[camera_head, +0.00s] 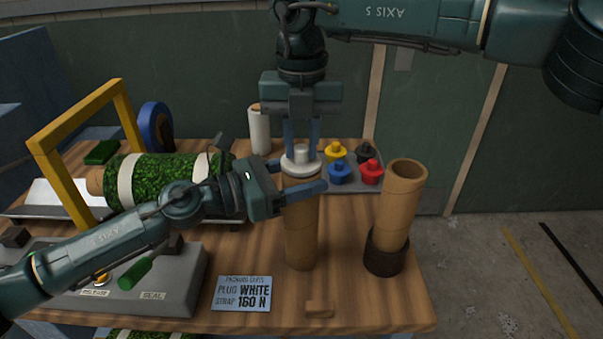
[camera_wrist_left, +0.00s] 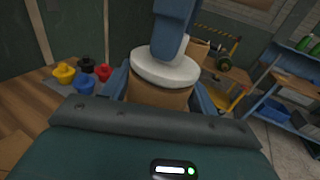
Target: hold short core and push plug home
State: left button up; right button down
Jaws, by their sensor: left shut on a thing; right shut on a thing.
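The short core (camera_head: 301,238) is a brown cardboard tube standing upright on the wooden bench. My left gripper (camera_head: 298,180) is shut around it near its top. The white plug (camera_head: 301,164) sits at the core's top end, its flange covering the mouth. My right gripper (camera_head: 301,148) points down from above and is shut on the plug's knob. In the left wrist view the white plug (camera_wrist_left: 164,68) lies over the core (camera_wrist_left: 158,96), between my left fingers. Whether the flange touches the rim all round cannot be told.
Another tube (camera_head: 397,205) leans in a dark cup at right. Yellow, blue, red and black plugs (camera_head: 371,172) stand on a grey tray behind. A card (camera_head: 242,293) reads PLUG WHITE, STRAP 160 N. A turf roll (camera_head: 160,180), yellow frame (camera_head: 87,110) and grey control box (camera_head: 180,285) fill the left.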

jog(key=shift+f, duration=0.45)
pick_arm(q)
jog(key=shift+r, duration=0.1)
pick_arm(e)
jog(key=shift+f, duration=0.2)
dwell(0.4)
jog(key=c, duration=1.2)
grip_release()
jog(key=shift+r, duration=0.15)
jog(key=shift+o, duration=0.2)
notch_tip(320, 180, up, 12)
pick_arm(q)
jog(key=o, duration=1.2)
